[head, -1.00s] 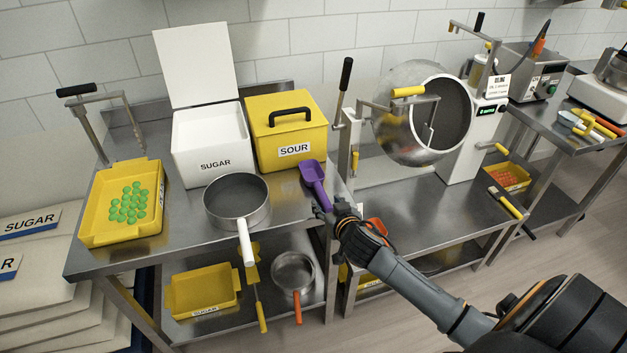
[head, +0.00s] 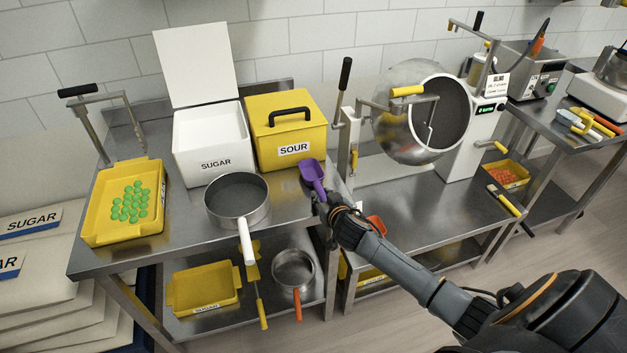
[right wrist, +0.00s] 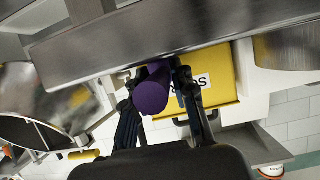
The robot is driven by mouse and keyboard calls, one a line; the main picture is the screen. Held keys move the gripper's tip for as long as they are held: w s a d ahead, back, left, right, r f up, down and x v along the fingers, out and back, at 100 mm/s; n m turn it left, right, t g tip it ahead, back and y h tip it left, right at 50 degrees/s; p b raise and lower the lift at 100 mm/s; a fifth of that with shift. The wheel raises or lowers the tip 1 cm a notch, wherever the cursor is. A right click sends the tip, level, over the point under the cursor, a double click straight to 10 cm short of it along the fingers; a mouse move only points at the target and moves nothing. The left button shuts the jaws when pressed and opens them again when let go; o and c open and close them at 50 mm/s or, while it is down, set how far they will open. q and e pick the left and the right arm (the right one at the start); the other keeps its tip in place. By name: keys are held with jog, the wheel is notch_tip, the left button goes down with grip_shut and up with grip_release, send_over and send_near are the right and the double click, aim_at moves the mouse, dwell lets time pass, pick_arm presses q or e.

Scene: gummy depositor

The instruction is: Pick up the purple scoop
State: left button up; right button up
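The purple scoop (head: 312,172) lies at the right front corner of the left steel table, in front of the yellow SOUR bin. Its handle points toward the table's edge and my right gripper (head: 322,198). In the right wrist view, the end of the purple handle (right wrist: 151,92) sits between the two fingers of the gripper (right wrist: 158,92). The fingers are open, one on each side of the handle, and do not look closed on it. In the head view the gripper hides the handle's lower end. My left gripper is not in view.
The yellow SOUR bin (head: 288,132) and white SUGAR bin (head: 210,142) stand behind. A pan (head: 236,203) is left of the scoop, and a yellow tray of green candies (head: 100,205) is further left. The drum machine (head: 402,130) is to the right.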

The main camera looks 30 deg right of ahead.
grip_shut()
jog(key=shift+r, duration=0.1)
jog(key=shift+r, duration=0.55)
jog(key=s+d+r+b, duration=0.2)
jog(key=s+d+r, duration=0.5)
jog(key=s+r, duration=0.4)
jog(key=shift+s+d+r+b, duration=0.3)
jog(key=shift+s+r, duration=0.1)
